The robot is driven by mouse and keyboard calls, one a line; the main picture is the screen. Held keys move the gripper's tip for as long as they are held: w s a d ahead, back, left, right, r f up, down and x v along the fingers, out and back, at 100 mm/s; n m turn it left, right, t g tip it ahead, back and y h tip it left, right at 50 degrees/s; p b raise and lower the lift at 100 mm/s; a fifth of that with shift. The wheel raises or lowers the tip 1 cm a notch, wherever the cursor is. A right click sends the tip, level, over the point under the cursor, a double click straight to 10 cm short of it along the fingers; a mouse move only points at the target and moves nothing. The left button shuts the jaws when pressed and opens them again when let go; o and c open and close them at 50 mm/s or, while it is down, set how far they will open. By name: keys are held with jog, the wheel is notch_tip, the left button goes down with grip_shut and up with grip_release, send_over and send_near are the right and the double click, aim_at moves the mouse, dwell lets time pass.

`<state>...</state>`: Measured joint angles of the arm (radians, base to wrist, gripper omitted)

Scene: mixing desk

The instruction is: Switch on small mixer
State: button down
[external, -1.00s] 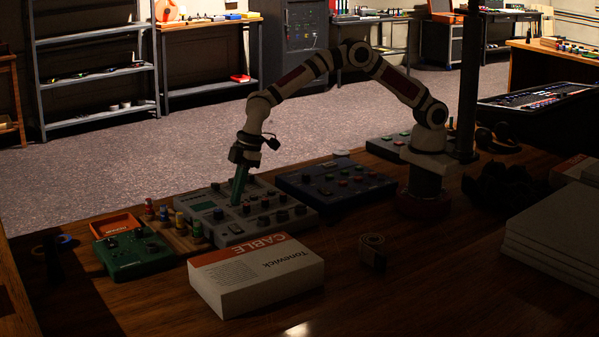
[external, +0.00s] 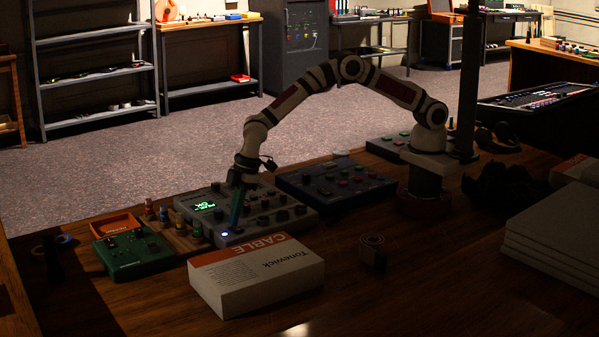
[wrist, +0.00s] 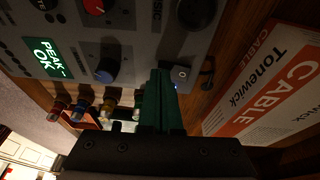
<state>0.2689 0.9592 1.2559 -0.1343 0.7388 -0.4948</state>
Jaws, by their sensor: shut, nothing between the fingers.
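The small mixer (external: 265,220) is a grey box with dark knobs on the wooden desk. Its screen (external: 204,206) glows green, and in the wrist view the screen (wrist: 43,58) reads "PEAK - OK". A small light (external: 225,234) glows blue-white at its front edge. In the wrist view a pale square switch (wrist: 181,74) lies just beyond my fingertips, with a blue light beside it. My gripper (external: 236,222) is shut and empty, its green fingers pointing down at the mixer's front. In the wrist view the fingers (wrist: 159,82) are next to the switch; contact cannot be told.
A white and orange cable box (external: 258,276) lies close in front of the mixer. A green device (external: 134,254), an orange tray (external: 116,225) and several coloured plugs (external: 180,224) are at its left. A blue device (external: 336,183) stands at its right.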

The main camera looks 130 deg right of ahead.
jog(key=shift+a, duration=0.15)
jog(key=shift+a+r, duration=0.25)
jog(key=shift+a, duration=0.4)
jog(key=shift+d+r, duration=0.1)
jog(key=shift+r, duration=0.25)
jog(key=w+d+v, duration=0.1)
jog(key=d+v, duration=0.1)
jog(key=v, duration=1.1)
jog(key=shift+d, duration=0.3)
jog(key=shift+r, duration=0.15)
